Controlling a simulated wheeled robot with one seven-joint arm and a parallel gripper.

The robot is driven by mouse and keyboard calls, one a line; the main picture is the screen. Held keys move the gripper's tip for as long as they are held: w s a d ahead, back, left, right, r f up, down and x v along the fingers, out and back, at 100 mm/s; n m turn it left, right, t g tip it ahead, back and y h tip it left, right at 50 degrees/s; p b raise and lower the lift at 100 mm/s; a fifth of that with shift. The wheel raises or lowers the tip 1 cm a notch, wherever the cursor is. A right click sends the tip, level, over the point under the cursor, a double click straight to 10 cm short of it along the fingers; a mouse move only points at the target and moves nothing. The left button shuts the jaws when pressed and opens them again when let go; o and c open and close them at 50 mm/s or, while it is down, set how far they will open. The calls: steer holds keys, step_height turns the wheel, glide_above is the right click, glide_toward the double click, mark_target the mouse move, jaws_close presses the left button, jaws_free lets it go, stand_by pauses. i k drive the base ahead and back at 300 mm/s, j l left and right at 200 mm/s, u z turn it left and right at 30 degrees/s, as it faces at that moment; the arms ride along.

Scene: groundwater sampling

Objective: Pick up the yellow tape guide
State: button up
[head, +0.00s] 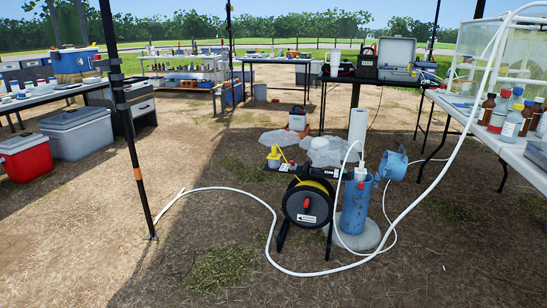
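A yellow piece (274,157), which looks like the tape guide, stands upright left of the black tape reel (307,203), near a black shelf-like bar; its exact shape is too small to tell. A thin yellow strip slants beside it. The reel has a yellow rim and a red knob, and stands on black legs. To its right is the blue well casing (355,208) with its blue lid (393,164) swung open to the right. My gripper is not in view.
A white hose (225,189) loops over the ground around the reel and well, then rises to the right. A black tent pole (128,130) stands at left. Tables with bottles and a red cooler (25,160) flank the site. Bare ground in front is open.

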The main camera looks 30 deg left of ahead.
mark_target(274, 155)
steer(key=i+j, duration=0.25)
steer(key=j, duration=0.2)
steer(key=i+j, duration=0.25)
steer(key=j, duration=0.15)
steer(key=i+j, duration=0.25)
steer(key=j, duration=0.2)
steer(key=i+j, duration=0.25)
steer(key=j, duration=0.2)
steer(key=i+j, duration=0.25)
steer(key=j, duration=0.15)
steer(key=i+j, duration=0.25)
steer(key=j, duration=0.2)
steer(key=i+j, duration=0.25)
steer(key=j, duration=0.2)
steer(key=i+j, duration=0.25)
steer(key=j, duration=0.2)
